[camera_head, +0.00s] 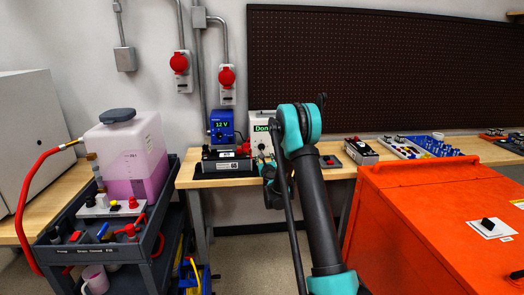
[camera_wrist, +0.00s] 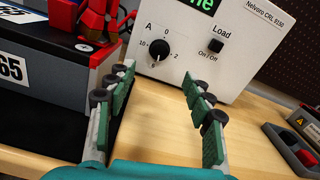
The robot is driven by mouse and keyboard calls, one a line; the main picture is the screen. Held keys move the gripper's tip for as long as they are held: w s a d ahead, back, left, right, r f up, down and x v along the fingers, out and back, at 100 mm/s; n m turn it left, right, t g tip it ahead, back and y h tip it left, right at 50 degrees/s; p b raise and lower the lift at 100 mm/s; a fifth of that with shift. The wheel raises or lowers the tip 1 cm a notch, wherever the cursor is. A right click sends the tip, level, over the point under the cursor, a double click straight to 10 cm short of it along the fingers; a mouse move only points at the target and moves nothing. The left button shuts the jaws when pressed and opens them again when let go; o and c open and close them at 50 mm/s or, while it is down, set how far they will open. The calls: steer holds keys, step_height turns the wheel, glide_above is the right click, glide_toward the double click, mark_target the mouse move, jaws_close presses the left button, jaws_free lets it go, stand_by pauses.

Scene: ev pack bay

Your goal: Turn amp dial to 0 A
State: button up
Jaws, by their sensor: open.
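The amp dial (camera_wrist: 159,50) is a round black knob on the front of a white load tester (camera_wrist: 205,25). The scale around it reads A, 0, 10 and 2; the knob's pointer is too small to read surely. In the head view the tester (camera_head: 257,120) stands on the bench, partly hidden by my arm, its green display starting with "Don". My gripper (camera_wrist: 157,78) is open and empty. Its two fingers lie either side of the dial in the wrist view, short of it and apart from it. The gripper is mostly hidden behind my arm in the head view.
A Load On/Off button (camera_wrist: 215,46) sits right of the dial. A black battery with red clamps (camera_wrist: 50,65) stands close left of my fingers. A grey tray (camera_wrist: 295,147) lies at right. A blue 12 V unit (camera_head: 222,127) stands left of the tester; an orange cabinet (camera_head: 430,220) stands right.

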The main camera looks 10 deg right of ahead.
mark_target(262, 147)
steer(key=w, duration=1.1)
steer(key=shift+s, duration=0.1)
steer(key=c, duration=1.1)
steer(key=shift+c, duration=0.2)
